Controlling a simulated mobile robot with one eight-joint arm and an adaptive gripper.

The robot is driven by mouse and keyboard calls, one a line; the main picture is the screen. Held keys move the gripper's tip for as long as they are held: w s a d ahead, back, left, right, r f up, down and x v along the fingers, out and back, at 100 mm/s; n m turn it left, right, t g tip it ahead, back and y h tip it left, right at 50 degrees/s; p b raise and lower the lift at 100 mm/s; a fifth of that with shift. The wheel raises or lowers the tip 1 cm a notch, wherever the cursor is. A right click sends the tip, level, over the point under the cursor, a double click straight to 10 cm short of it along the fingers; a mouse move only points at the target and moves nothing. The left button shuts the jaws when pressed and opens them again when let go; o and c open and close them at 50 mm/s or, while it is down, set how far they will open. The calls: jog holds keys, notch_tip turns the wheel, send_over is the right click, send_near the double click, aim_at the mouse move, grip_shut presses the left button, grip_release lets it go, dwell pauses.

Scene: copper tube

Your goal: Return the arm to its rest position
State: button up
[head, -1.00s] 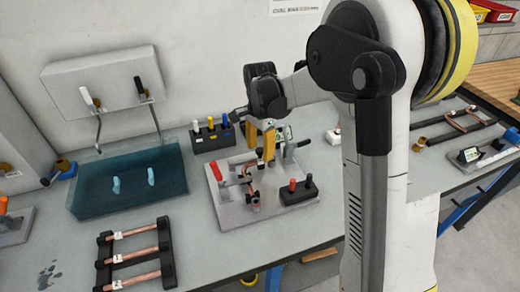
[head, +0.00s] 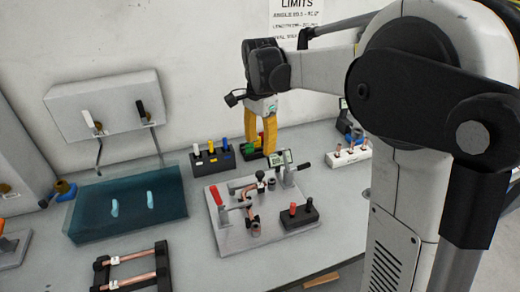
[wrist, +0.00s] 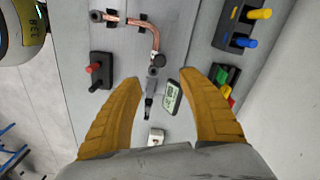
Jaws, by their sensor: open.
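My gripper (head: 262,138) has yellow fingers that point down above the back of the bench, behind the clamp fixture. In the wrist view my gripper (wrist: 165,110) is open, its two fingers spread wide with nothing held between them. A bent copper tube (head: 250,203) sits in the grey fixture plate (head: 230,240) with the red-handled clamp. The copper tube also shows in the wrist view (wrist: 145,27), ahead of the fingertips and apart from them. My arm is raised and bent at the right of the head view.
A black block with red and black pegs (head: 299,214) stands by the fixture. A peg rack (head: 213,158) and a white holder with copper pieces (head: 348,155) stand behind it. A blue bath (head: 125,225) is at left, and a tube rack (head: 130,279) is in front.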

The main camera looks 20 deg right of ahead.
dwell(0.3)
jog(key=s+a+n+t, duration=0.2)
jog(key=s+n+t, duration=0.5)
jog(key=s+n, duration=0.6)
jog(key=s+f, duration=0.1)
jog(key=s, duration=0.8)
jog(key=shift+a+n+b, duration=0.3)
jog(key=shift+n+b, duration=0.1)
